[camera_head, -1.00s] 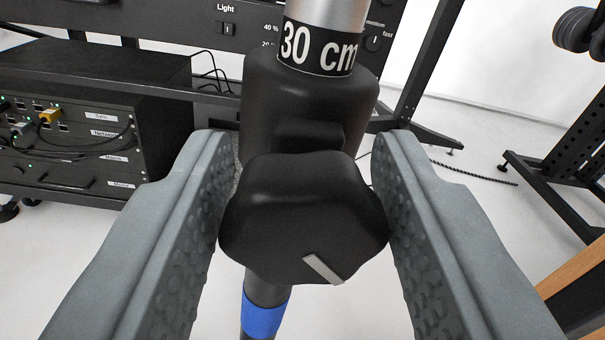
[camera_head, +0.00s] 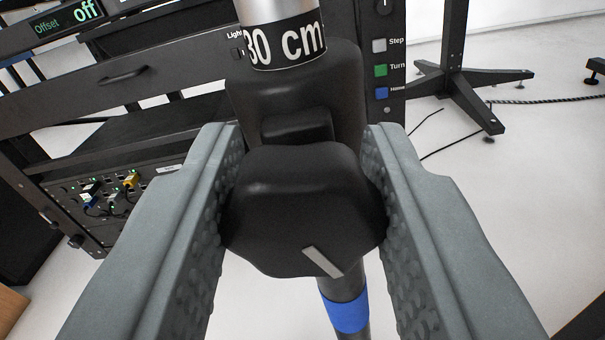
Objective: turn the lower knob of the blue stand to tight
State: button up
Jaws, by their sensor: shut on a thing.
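The black lower knob (camera_head: 300,215) fills the middle of the view, with a light grey line mark (camera_head: 322,262) on its lower right face. My gripper (camera_head: 303,205) has one grey finger on each side of the knob and is shut on it. The knob sits on a black clamp collar (camera_head: 335,90) around the stand's pole. Above the collar is a silver tube with a "30 cm" label (camera_head: 285,42). Below the knob the dark pole carries a blue band (camera_head: 345,312). The pole appears tilted in the picture.
Behind stands a black rack with a panel of Step, Turn and Home buttons (camera_head: 380,70) and an "Offset off" display (camera_head: 68,20). A network box (camera_head: 115,200) is at the left. A black stand foot (camera_head: 460,80) and a cable lie on the white floor at the right.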

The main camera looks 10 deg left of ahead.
jog(key=o, duration=1)
jog(key=shift+s, duration=0.15)
jog(key=s, duration=1.7)
jog(key=shift+d, duration=0.2)
